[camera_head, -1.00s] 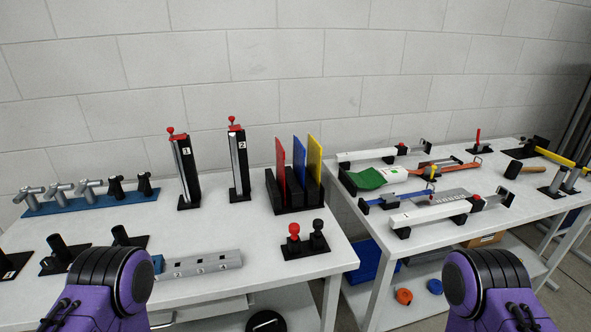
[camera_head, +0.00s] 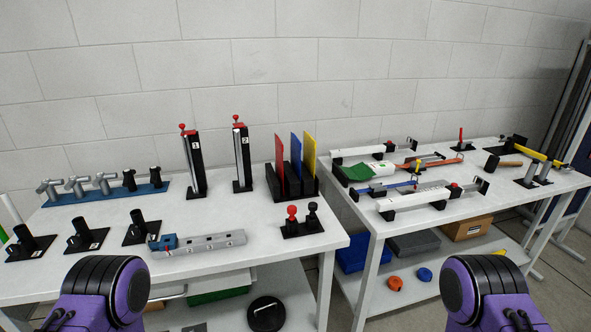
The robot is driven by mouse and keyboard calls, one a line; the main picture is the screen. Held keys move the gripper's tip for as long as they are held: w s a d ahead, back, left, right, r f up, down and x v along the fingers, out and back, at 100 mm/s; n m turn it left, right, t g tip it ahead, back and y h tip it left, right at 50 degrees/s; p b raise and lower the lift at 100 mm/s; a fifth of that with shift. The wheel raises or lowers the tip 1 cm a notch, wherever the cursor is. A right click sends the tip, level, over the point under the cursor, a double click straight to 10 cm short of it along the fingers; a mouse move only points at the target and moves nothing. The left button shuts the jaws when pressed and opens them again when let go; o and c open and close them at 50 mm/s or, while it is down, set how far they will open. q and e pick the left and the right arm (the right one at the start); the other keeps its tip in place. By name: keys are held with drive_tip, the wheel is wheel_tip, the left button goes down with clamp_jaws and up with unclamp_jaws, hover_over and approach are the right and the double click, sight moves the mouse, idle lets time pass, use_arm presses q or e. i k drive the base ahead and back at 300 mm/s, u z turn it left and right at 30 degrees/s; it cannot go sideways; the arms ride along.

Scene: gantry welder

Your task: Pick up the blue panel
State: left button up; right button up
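The blue panel (camera_head: 296,156) stands upright in a black slotted rack (camera_head: 291,191) at the back right of the left table. A red panel (camera_head: 280,160) stands to its left and a yellow panel (camera_head: 309,152) to its right in the same rack. The red panel and the rack partly cover it. Parts of my two purple and black arms show at the bottom left and bottom right. Neither gripper shows in the view.
Two tall black posts (camera_head: 194,165) stand left of the rack. Red and black knobs on a plate (camera_head: 302,225) sit in front of it. A grey rail (camera_head: 205,241) lies near the front edge. The right table (camera_head: 420,213) holds clamps and tools, with a gap between tables.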

sight(296, 145)
drive_tip(key=u, duration=0.05)
drive_tip(key=k, duration=0.1)
drive_tip(key=z, duration=1.25)
drive_tip(key=i, duration=1.05)
drive_tip(key=u, duration=1.85)
